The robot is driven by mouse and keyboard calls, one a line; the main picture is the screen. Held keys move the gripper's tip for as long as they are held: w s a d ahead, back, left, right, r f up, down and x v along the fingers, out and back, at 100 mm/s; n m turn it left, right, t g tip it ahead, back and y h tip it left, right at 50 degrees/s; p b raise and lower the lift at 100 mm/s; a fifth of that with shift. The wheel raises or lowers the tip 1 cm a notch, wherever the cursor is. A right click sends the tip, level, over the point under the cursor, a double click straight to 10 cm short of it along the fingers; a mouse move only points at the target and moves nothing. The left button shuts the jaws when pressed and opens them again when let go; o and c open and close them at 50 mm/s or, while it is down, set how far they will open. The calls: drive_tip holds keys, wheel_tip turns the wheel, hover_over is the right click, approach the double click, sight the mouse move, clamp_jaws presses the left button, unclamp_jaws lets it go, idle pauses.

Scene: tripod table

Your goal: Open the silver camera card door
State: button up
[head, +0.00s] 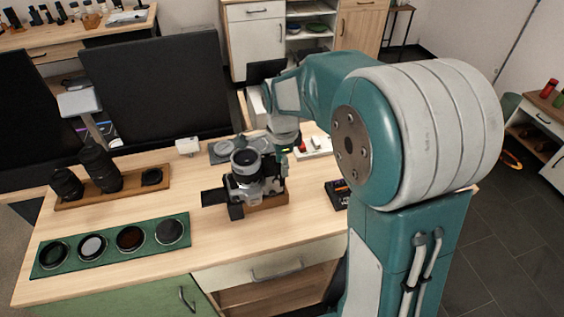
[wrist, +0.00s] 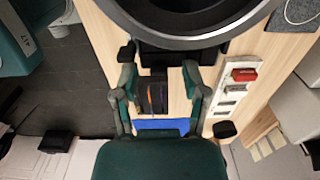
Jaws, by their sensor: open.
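The silver camera (head: 246,186) stands on the worktable with its large dark lens facing up. A black flap or screen (head: 213,197) sticks out on its left; I cannot tell what part it is. The card door cannot be made out in either view. My gripper (head: 283,163) is at the camera's right rear side, partly hidden by my arm. In the wrist view, the lens rim (wrist: 190,32) fills the top, and my open gripper (wrist: 160,75) has its two fingers apart with nothing held between them. Contact with the camera cannot be told.
A wooden block (head: 267,201) sits at the camera's base. A white holder (wrist: 225,100) with a red card (wrist: 244,74) lies beside the gripper. A black box (head: 337,194) is to the right. A green filter tray (head: 113,247) and a lens board (head: 128,186) are left.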

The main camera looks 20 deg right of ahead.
clamp_jaws()
drive_tip(key=shift+d, duration=0.1)
drive_tip(key=shift+d+f+y, duration=1.05)
drive_tip(key=shift+d+y, duration=0.1)
drive_tip(key=shift+y, duration=1.7)
drive_tip(key=shift+d+f+y, duration=1.05)
drive_tip(key=shift+d+y, duration=0.05)
drive_tip(key=shift+y, duration=1.7)
drive_tip(key=shift+d+f+y, duration=1.05)
drive_tip(key=shift+d+y, duration=0.1)
drive_tip(key=shift+y, duration=1.7)
